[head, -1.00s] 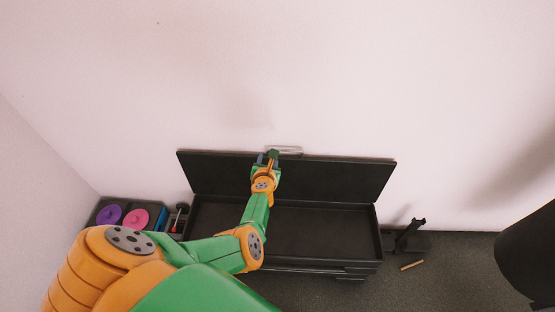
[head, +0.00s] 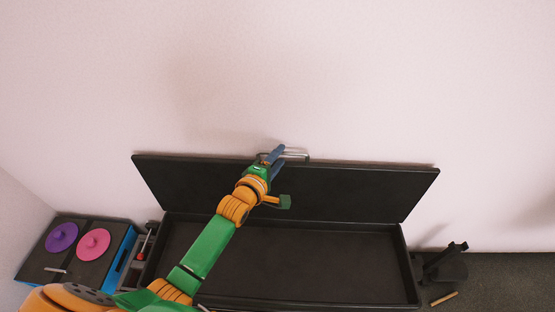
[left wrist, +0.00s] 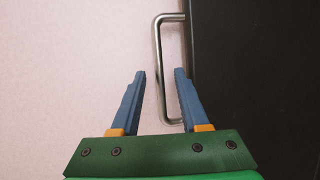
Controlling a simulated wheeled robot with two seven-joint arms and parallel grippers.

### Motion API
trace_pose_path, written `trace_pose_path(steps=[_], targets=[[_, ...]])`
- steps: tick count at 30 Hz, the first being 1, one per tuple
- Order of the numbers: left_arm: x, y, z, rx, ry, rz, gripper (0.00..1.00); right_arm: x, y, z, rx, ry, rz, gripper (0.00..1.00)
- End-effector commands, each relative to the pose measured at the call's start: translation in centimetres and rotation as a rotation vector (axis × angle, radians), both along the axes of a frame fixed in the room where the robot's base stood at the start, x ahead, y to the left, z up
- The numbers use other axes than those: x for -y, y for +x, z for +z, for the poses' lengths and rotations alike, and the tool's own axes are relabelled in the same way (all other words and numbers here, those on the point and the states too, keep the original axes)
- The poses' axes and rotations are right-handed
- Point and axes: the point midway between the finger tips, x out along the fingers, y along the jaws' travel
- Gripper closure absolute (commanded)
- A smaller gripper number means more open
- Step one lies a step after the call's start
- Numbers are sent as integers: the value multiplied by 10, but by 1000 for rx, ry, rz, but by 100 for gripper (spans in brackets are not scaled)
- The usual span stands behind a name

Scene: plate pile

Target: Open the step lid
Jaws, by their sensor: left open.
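The black step lid (head: 350,190) stands raised at the back of the black box, leaning near the pale wall. The box's interior (head: 290,262) is open to view. A metal bar handle (head: 296,157) is on the lid's top edge; it also shows in the left wrist view (left wrist: 158,70). My left gripper (head: 275,156) is at the handle's left part. In the left wrist view its two blue fingers (left wrist: 160,75) are apart, with the handle bar between them, nearer the right finger. My right gripper is not in view.
At the left are a purple disc (head: 62,237) and a pink disc (head: 93,243) on a dark-topped blue unit (head: 122,256). At the right a black stand (head: 447,264) and a small wooden stick (head: 444,298) are on the grey floor.

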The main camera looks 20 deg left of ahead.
Motion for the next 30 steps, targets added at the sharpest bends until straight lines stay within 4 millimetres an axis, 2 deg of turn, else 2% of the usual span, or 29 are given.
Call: trace_pose_path(steps=[9,14,15,30], targets=[[0,5,-1,0,-1,1,55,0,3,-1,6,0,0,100],[0,5,-1,0,-1,1,98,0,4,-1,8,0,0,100],[0,5,-1,0,-1,1,100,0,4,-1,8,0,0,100],[0,5,-1,1,-1,1,100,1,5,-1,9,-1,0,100]])
